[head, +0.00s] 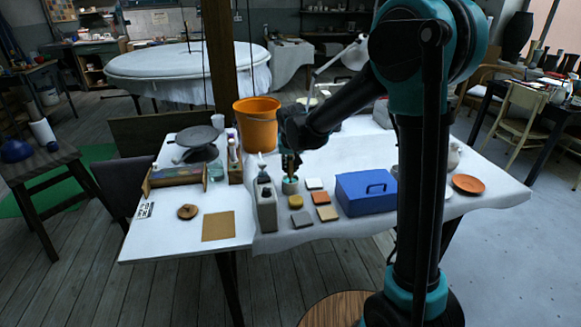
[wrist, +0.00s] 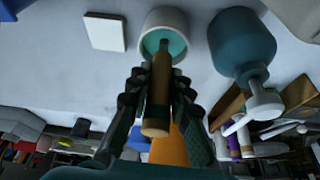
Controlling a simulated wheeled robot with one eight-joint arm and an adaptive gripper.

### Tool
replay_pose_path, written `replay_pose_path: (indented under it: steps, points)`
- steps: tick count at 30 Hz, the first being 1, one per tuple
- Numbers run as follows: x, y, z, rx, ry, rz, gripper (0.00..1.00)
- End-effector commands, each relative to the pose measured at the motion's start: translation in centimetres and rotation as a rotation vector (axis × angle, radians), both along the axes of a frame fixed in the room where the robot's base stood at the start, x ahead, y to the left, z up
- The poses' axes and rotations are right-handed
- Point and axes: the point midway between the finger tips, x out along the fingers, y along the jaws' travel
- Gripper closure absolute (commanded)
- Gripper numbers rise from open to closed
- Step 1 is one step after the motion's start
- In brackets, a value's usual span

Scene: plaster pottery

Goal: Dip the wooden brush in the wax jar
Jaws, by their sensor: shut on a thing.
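My gripper (wrist: 150,90) is shut on the wooden brush (wrist: 158,88), with a dark finger on each side of its handle. The far end of the brush overlaps the mouth of the wax jar (wrist: 180,18), a pale round jar with teal contents. In the head view the jar (head: 290,187) stands on the white-covered table, and my gripper (head: 290,157) is right above it with the brush pointing down at its opening. The brush tip is hidden, so I cannot tell how deep it sits in the jar.
An orange bucket (head: 257,125) is behind. A terracotta dish (head: 468,184) lies far right.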

Motion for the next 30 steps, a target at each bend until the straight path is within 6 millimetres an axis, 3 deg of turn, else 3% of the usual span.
replay_pose_path:
  steps: [8,30]
  points:
    - [0.0,0.0,0.7,0.000,0.000,0.000,1.00]
    - [0.0,0.0,7.2,0.000,0.000,0.000,1.00]
